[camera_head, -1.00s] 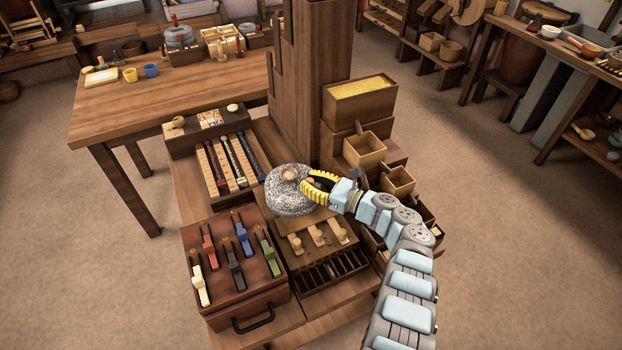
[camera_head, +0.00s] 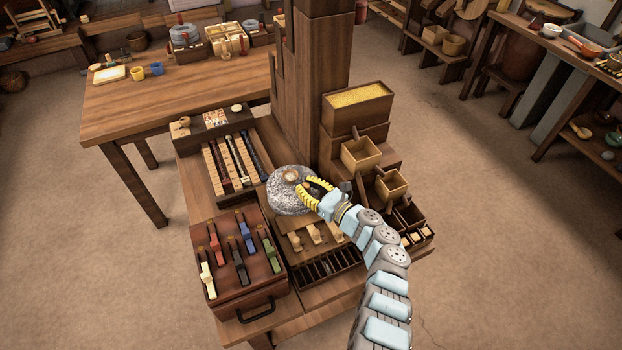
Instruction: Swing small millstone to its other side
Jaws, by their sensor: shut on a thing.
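The small millstone (camera_head: 286,201) is a round, speckled grey stone with a pale round piece (camera_head: 290,175) on its top. It sits on the wooden bench in the middle of the view, in front of the tall wooden post. My gripper (camera_head: 306,188), with ribbed yellow fingers, reaches in from the right. It is shut on the millstone at its upper right side. The fingers hide the exact part they hold.
The post (camera_head: 318,90) rises just behind the stone. Stepped boxes (camera_head: 362,155) stand to the right. A slotted rack with wooden pegs (camera_head: 314,236) lies in front. A brown case with coloured clamps (camera_head: 240,285) is front left, and a tray of strips (camera_head: 238,160) is left.

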